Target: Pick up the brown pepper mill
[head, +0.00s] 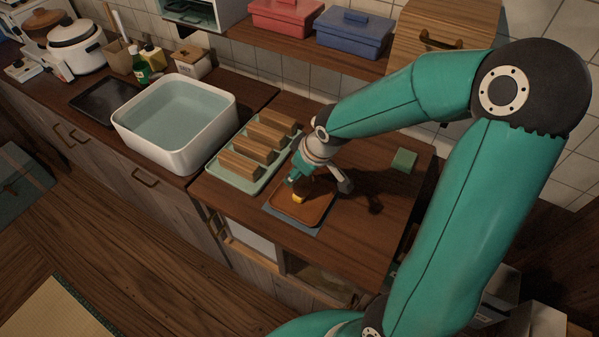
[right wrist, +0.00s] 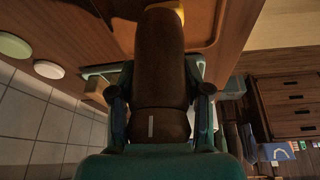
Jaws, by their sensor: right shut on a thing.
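The brown pepper mill (right wrist: 160,55) fills the middle of the right wrist view, between the two fingers of my right gripper (right wrist: 160,90). The gripper is shut on it. In the head view my right gripper (head: 318,180) is over the brown tray (head: 300,210) on the counter. The mill is hard to make out there, mostly hidden by the gripper and close in colour to the tray. I cannot tell whether it touches the tray. A small yellow thing (head: 298,197) shows by the gripper; yellow also shows at the mill's far end in the wrist view. My left gripper is out of view.
A pale green rack (head: 233,180) with several wooden blocks stands left of the tray. Farther left is a white basin (head: 180,150) of water. A green sponge-like block (head: 404,161) lies to the right. A shelf with red (head: 286,20) and blue (head: 352,42) boxes is behind.

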